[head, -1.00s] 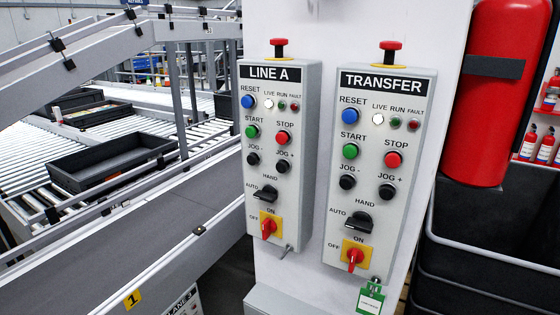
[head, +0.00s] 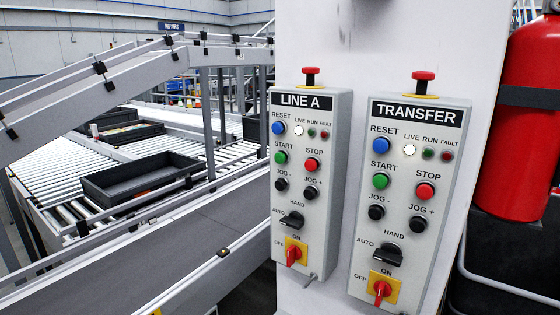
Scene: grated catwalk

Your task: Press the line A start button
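The LINE A control box (head: 337,180) is mounted on a white panel, left of a similar TRANSFER box (head: 456,190). Its green START button (head: 281,158) sits at the left below the blue RESET button (head: 278,128). The red STOP button (head: 311,164) is to the right of START. A red mushroom button (head: 311,76) tops the box. Its white LIVE lamp looks lit; the RUN and FAULT lamps look dark. A black selector (head: 292,219) and a red switch on a yellow plate (head: 294,252) are below. Neither of my grippers is in view.
A roller conveyor (head: 60,185) with black trays (head: 140,177) runs at the left behind sloping metal rails. A red extinguisher (head: 527,120) hangs at the right. The space directly in front of both boxes looks clear.

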